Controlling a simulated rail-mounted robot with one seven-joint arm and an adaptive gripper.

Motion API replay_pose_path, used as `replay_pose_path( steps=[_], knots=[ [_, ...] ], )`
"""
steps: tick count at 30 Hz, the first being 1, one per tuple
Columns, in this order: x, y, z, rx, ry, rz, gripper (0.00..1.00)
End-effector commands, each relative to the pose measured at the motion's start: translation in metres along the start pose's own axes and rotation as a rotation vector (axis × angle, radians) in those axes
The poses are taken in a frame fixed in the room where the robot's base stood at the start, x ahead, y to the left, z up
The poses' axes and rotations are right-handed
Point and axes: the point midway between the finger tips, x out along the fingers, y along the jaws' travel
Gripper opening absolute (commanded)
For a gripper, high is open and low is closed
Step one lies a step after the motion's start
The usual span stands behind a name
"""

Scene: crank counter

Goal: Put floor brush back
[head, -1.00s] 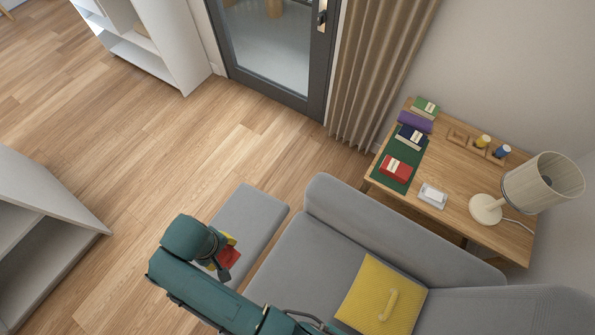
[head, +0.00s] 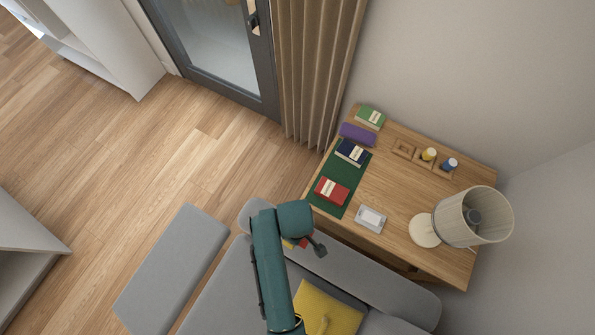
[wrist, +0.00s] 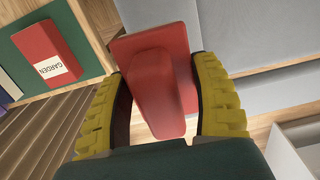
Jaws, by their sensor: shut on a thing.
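My gripper (wrist: 165,95) is shut on a red thing (wrist: 160,90) with a flat plate and a thick raised grip, which looks like the floor brush. The two yellow fingers press on the grip from both sides. In the head view, my gripper (head: 294,243) is over the sofa's grey backrest, near the desk's front left side. Any bristles are hidden.
The wooden desk (head: 400,190) holds a green mat, a red book (head: 331,191), other books, a small white device (head: 370,219) and a lamp (head: 470,218). The grey sofa (head: 222,285) has a yellow cushion (head: 340,312). Open wooden floor (head: 150,170) lies left.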

Motion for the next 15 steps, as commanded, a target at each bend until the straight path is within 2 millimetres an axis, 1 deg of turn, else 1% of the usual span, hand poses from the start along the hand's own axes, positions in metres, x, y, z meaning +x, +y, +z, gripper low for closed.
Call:
replay_pose_path(
  steps=[2,6,11,15],
  knots=[
    [0.013,-0.003,0.002,-0.026,-0.003,-0.003,0.31],
    [0.045,-0.002,0.002,-0.026,-0.001,-0.002,0.31],
    [0.066,-0.002,0.001,-0.024,0.000,0.000,0.31],
    [0.089,-0.002,0.002,-0.023,-0.001,-0.002,0.31]
  ],
)
